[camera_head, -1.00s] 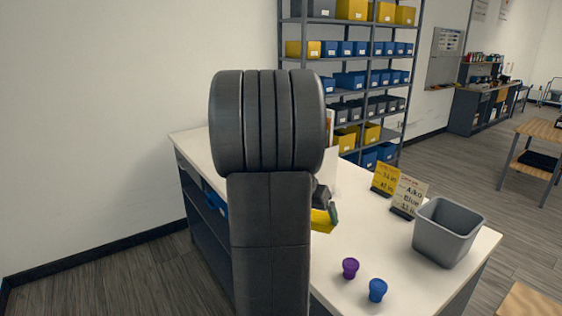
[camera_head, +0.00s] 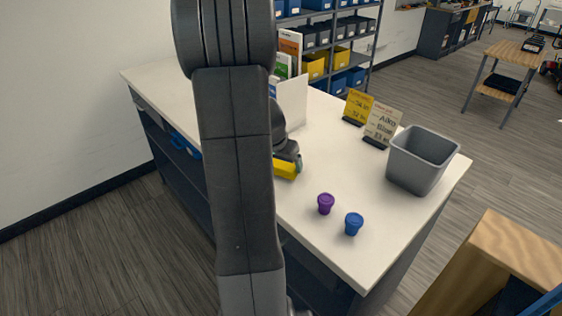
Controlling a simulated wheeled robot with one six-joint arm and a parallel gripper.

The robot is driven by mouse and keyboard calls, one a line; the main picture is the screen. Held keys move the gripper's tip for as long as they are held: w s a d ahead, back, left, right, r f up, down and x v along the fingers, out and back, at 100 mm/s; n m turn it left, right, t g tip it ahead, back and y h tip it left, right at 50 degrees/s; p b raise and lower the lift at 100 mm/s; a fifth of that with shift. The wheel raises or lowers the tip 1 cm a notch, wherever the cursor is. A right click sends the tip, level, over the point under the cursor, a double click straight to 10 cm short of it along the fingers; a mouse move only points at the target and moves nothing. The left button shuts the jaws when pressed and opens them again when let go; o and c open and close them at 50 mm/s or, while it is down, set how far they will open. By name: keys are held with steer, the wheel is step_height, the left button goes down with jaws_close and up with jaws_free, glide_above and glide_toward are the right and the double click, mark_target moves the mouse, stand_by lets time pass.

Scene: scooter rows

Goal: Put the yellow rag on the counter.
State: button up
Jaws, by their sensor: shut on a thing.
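The yellow rag (camera_head: 286,170) shows in the head view just right of my arm, over the white counter (camera_head: 330,178). My gripper (camera_head: 296,166) is shut on the rag. My arm hides most of the gripper and part of the rag. I cannot tell whether the rag touches the counter top.
A purple cup (camera_head: 325,203) and a blue cup (camera_head: 354,223) stand near the counter's front edge. A grey bin (camera_head: 420,160) stands at its right end. A yellow sign (camera_head: 357,106) and a pale sign (camera_head: 382,124) stand behind, beside a white brochure holder (camera_head: 291,98). Clear counter lies between.

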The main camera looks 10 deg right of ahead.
steer(key=shift+f, duration=0.2)
steer(key=shift+f, duration=0.1)
steer(key=o, duration=0.6)
steer(key=v, duration=1.2)
steer(key=shift+s, duration=0.1)
